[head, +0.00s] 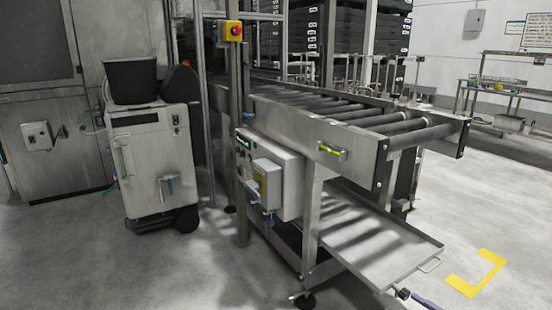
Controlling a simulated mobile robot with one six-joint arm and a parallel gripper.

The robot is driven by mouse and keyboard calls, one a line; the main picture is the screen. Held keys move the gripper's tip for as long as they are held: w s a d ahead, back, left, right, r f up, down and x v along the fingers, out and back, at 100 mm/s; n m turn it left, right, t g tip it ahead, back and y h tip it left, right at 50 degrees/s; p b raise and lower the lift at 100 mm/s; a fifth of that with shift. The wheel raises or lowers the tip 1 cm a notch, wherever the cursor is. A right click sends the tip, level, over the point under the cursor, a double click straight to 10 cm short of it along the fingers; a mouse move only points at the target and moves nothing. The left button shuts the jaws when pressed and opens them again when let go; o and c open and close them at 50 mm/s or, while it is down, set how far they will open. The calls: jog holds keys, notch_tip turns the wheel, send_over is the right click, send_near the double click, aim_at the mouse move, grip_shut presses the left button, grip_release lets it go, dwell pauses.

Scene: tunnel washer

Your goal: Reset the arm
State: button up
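My arm and my gripper do not show in the head view. The place in front of me holds a roller conveyor (340,120) on a steel frame. A control box (268,182) is mounted on the frame's near side. A sloped metal tray (375,245) lies under the conveyor's end. A dark knob with a purple bar (425,302) shows at the bottom edge by the tray; I cannot tell what it is.
A wheeled grey cabinet (155,160) with a black bin (130,80) on top stands left of the conveyor. A yellow-and-red emergency stop box (233,31) is on a post. A yellow corner mark (477,275) is on the floor. Open floor lies at the lower left and right.

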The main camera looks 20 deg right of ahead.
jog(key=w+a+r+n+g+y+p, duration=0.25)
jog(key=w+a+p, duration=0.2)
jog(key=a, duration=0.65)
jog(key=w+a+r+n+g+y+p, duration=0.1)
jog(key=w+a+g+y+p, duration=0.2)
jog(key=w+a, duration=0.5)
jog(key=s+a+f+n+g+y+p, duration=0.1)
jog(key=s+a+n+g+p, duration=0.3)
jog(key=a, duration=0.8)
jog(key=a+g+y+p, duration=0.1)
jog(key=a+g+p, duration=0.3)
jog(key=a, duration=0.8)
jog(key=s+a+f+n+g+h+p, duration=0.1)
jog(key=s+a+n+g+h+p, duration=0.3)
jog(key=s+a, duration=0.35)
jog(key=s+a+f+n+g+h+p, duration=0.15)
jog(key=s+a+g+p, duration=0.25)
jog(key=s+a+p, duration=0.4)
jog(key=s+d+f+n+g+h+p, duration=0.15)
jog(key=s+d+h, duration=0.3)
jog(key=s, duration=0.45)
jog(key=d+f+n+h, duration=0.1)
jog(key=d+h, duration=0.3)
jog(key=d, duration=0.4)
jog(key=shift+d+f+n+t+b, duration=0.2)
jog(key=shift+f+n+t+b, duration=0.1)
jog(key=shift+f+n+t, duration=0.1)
